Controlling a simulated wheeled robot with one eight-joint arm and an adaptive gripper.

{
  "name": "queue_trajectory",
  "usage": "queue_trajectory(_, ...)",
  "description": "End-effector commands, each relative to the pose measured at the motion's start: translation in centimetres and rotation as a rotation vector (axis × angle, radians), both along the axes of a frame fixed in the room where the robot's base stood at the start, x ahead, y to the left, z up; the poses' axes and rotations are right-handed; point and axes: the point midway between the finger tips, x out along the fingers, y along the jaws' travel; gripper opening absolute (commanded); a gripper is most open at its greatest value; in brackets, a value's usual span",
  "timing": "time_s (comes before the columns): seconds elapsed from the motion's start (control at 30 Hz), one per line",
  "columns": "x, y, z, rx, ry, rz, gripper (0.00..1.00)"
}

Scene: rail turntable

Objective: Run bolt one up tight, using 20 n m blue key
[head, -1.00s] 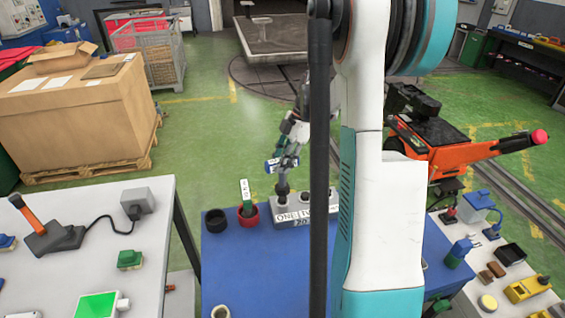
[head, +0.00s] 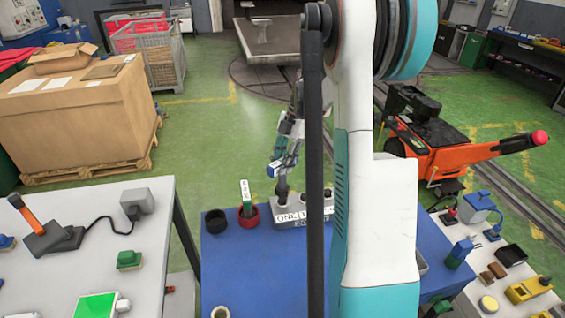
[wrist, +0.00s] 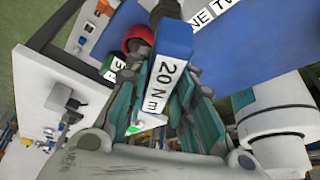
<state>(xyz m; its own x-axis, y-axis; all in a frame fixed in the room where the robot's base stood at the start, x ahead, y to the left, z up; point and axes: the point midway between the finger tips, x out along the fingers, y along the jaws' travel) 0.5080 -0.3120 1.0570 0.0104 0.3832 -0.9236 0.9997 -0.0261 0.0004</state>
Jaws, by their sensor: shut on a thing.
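My gripper (head: 287,146) is shut on the blue key, whose head (head: 281,166) is over the grey bolt block (head: 291,212) on the blue table. In the wrist view, the blue key (wrist: 172,42) lies between my fingers, with its white "20 Nm" label facing the camera. The key's dark lower end (head: 282,187) points down at the block's left side, by the word ONE. I cannot tell whether it is seated on bolt one; the bolt is hidden. My arm covers the block's right part.
A grey table (head: 90,240) stands left, and a white table with tools (head: 500,288) right. The blue table's front left is mostly clear.

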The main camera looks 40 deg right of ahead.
Motion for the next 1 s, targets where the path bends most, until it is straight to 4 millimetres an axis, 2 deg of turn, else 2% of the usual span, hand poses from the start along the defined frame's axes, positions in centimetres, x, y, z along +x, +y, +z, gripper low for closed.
queue_trajectory(0.6,0.0,0.0,-1.4,0.000,0.000,-0.001,0.00)
queue_trajectory(1.0,0.0,0.0,-1.4,0.000,0.000,-0.001,0.00)
